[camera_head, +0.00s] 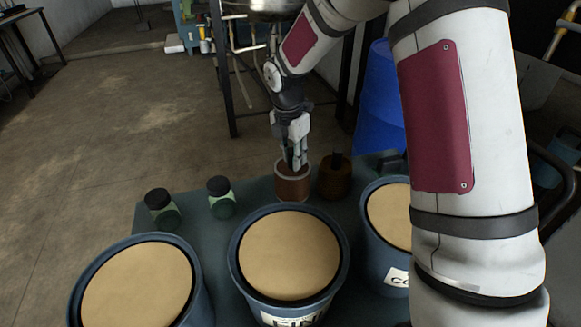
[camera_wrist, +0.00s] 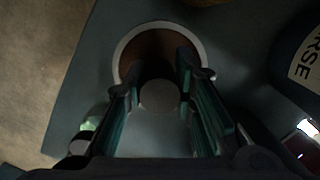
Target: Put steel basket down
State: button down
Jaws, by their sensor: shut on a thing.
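The steel basket seems to be the brown cylinder with a pale grey rim (camera_head: 292,188), upright at the back of the blue-grey table (camera_head: 170,226). In the wrist view its round rim (camera_wrist: 120,55) and brown inside show just beyond the fingers. My gripper (camera_head: 296,166) points down over it, its fingers reaching to the rim. In the wrist view my gripper (camera_wrist: 160,85) is shut on a grey round-topped handle (camera_wrist: 160,96) that stands at the basket. The basket's base is partly hidden, so I cannot tell whether it touches the table.
A similar darker brown cylinder (camera_head: 334,180) with a black top stands close on the right. Two green jars with black lids (camera_head: 163,209) (camera_head: 221,198) stand on the left. Large tan-topped buckets (camera_head: 290,255) fill the front. A blue barrel (camera_head: 379,105) stands behind.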

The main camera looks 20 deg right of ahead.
jog(key=shift+w+a+f, duration=0.1)
jog(key=shift+w+a, duration=0.1)
jog(key=shift+w, duration=0.35)
jog(key=shift+f+b, duration=0.55)
jog(key=shift+f, duration=1.25)
jog(key=c, duration=1.3)
grip_release()
jog(key=shift+c, duration=0.2)
